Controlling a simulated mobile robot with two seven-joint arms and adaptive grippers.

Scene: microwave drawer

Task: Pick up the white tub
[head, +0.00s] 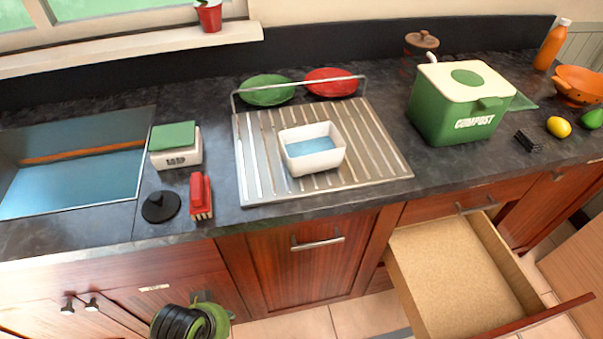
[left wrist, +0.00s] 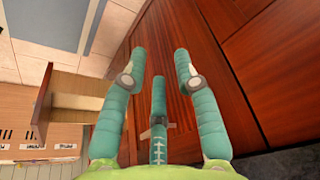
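The white tub (head: 298,166) is a small rectangular open container with a blue inner bottom. It sits upright on the ribbed metal drying rack (head: 385,163) in the head view. My left gripper (left wrist: 159,60) shows in the left wrist view with its teal fingers spread apart and nothing between them. It is in front of the reddish wood cabinet, away from the tub, and the tub is not seen in that view. A black and green part of my arm (head: 185,322) shows at the bottom of the head view. My right gripper is not in view.
An open drawer (head: 450,275) juts out at the lower right. A green compost bin (head: 440,115) stands right of the rack. Left of it are a soap box (head: 178,158), a red brush (head: 201,193) and the sink (head: 75,180). Two plates (head: 266,90) stand behind the tub.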

